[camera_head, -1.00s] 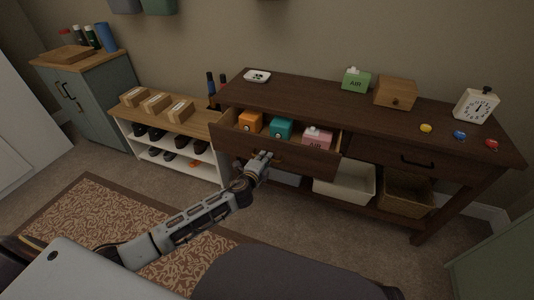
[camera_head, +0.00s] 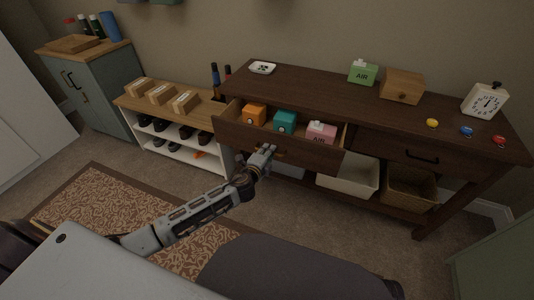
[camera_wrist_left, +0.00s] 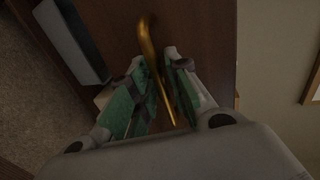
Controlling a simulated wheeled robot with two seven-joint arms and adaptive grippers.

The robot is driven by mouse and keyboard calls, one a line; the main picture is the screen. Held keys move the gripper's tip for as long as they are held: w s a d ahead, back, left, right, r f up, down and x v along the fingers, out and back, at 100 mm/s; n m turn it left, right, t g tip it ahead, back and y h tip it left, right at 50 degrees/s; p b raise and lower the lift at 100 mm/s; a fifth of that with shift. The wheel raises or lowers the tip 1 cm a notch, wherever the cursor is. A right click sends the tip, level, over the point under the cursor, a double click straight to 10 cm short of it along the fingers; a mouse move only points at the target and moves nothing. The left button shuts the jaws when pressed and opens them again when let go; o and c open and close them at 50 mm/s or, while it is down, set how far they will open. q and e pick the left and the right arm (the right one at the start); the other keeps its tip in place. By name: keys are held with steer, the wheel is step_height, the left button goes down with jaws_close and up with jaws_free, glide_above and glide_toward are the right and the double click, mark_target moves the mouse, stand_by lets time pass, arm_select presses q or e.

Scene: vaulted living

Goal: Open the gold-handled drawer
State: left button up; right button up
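The dark wooden drawer (camera_head: 240,135) at the left of the console table is pulled out, with its inside showing. Its gold handle (camera_wrist_left: 147,42) is a thin bar in the left wrist view, running between my fingers. My left gripper (camera_head: 267,150) is at the drawer front. In the left wrist view its fingers (camera_wrist_left: 155,62) are close together on both sides of the bar, closed on it. In the head view the gripper mostly hides the handle. My right gripper is not in view.
The drawer holds an orange box (camera_head: 254,115), a teal box (camera_head: 285,122) and a pink box (camera_head: 321,133). A second drawer with a dark handle (camera_head: 422,160) is shut at the right. A white bin (camera_head: 347,180) stands on the lower shelf. A shoe rack (camera_head: 185,152) is left.

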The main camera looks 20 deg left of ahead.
arm_select(q)
steer(key=shift+s, duration=0.1)
steer(key=v, duration=1.1)
steer(key=shift+s, duration=0.35)
stand_by(0.4)
steer(key=shift+r, duration=0.1)
steer(key=shift+a, duration=0.1)
stand_by(0.4)
